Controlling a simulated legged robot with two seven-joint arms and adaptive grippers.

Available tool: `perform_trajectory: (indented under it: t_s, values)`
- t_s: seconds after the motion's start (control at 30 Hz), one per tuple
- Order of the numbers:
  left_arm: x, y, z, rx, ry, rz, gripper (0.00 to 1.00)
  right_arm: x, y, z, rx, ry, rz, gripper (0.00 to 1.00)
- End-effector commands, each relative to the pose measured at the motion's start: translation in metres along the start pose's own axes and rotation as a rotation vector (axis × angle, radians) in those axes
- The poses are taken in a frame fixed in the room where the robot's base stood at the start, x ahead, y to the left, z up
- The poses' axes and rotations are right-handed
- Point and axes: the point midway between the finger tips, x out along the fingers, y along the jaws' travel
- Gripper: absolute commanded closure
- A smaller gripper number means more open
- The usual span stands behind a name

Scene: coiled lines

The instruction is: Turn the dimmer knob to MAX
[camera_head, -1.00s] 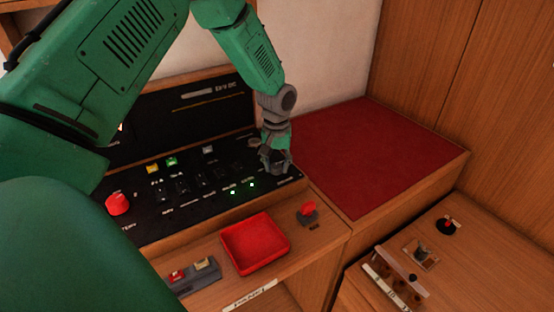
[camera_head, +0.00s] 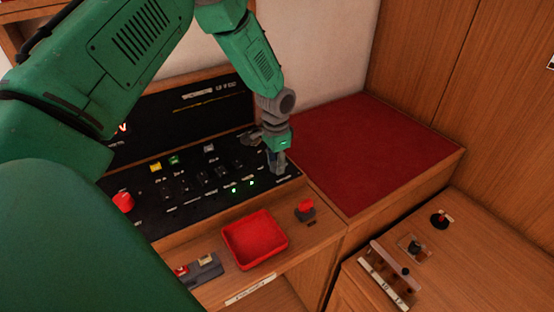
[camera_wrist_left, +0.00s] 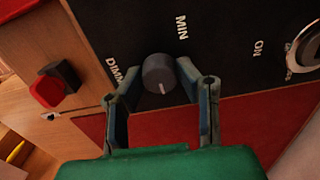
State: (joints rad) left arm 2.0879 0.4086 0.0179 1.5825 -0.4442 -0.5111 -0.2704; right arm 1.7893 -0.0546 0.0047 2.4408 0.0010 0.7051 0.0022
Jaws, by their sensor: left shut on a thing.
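The dimmer knob (camera_wrist_left: 158,73) is a dark grey round knob with a white pointer line, on the black panel. Its line points toward the bottom of the left wrist view, away from the MIN label (camera_wrist_left: 182,27). Part of the DIMM lettering (camera_wrist_left: 113,70) shows beside it. My left gripper (camera_wrist_left: 161,85) has one finger on each side of the knob and is shut on it. In the head view my left gripper (camera_head: 278,168) is at the panel's right end and hides the knob. No MAX label is readable. My right gripper is not in view.
The black panel (camera_head: 205,205) carries a red knob (camera_head: 123,201), several switches and two green lights. In front are a red tray (camera_head: 255,240) and a red button (camera_head: 306,206). A red mat (camera_head: 365,150) lies clear at right. A side cabinet (camera_head: 475,250) holds small controls.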

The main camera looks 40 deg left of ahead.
Motion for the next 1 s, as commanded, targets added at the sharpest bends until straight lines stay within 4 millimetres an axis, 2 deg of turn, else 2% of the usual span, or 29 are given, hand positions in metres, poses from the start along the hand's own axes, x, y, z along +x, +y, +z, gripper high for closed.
perform_trajectory:
  t_s: [0.2,0.5,1.0]
  values:
    - [-0.0033,-0.0028,-0.0024,0.193,0.007,-0.006,0.99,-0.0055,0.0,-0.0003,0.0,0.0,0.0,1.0]
    - [-0.0029,-0.0033,-0.0021,0.395,0.006,-0.007,0.99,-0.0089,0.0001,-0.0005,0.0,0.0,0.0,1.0]
    - [-0.0033,-0.0038,-0.0025,0.508,0.006,-0.009,0.99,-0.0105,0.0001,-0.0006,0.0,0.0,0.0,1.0]
